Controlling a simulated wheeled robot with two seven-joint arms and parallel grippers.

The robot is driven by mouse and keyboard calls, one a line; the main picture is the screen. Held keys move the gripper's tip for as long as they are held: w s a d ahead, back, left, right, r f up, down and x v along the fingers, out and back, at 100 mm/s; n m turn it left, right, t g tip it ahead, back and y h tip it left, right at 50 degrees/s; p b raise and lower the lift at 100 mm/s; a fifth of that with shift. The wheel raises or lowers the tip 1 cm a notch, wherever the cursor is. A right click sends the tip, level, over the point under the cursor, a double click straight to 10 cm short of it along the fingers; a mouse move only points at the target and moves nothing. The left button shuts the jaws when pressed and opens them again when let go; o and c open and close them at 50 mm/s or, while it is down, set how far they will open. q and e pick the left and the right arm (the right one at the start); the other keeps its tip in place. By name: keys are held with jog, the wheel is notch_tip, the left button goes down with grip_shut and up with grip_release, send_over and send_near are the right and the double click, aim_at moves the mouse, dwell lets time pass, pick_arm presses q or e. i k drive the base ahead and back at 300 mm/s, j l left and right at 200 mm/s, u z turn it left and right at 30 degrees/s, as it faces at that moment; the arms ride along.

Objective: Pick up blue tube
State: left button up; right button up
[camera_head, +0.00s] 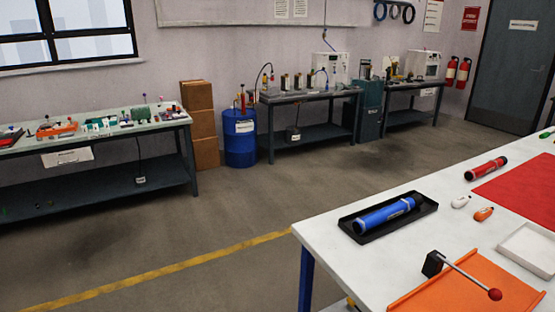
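The blue tube (384,215) lies on its side in a shallow black tray (426,203) near the left corner of the white table (349,272). It has a pale label and silvery bands near its ends. It lies at a slant, its right end farther back than its left.
A red tube (486,169) lies farther back by a red mat (522,196). Small white and orange bottles (484,213) lie between. An orange tray (460,288), a lever with a red knob (495,294) and a white tray (528,244) are in front. Workbenches line the wall.

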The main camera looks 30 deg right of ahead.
aim_at(362, 225)
jog(key=i+z, duration=0.2)
jog(key=z, duration=0.2)
jog(key=i+j+z, duration=0.15)
jog(key=z, duration=0.25)
jog(key=i+j+z, duration=0.2)
jog(key=z, duration=0.2)
jog(key=i+j+z, duration=0.2)
jog(key=z, duration=0.2)
jog(key=i+j+z, duration=0.15)
jog(key=z, duration=0.25)
jog(key=i+j+z, duration=0.15)
jog(key=j+z, duration=0.6)
jog(key=i+j+z, duration=0.1)
jog(key=j+z, duration=0.15)
jog(key=z, duration=0.15)
jog(key=i+j+z, duration=0.1)
jog(key=j+z, duration=0.2)
jog(key=j, duration=0.15)
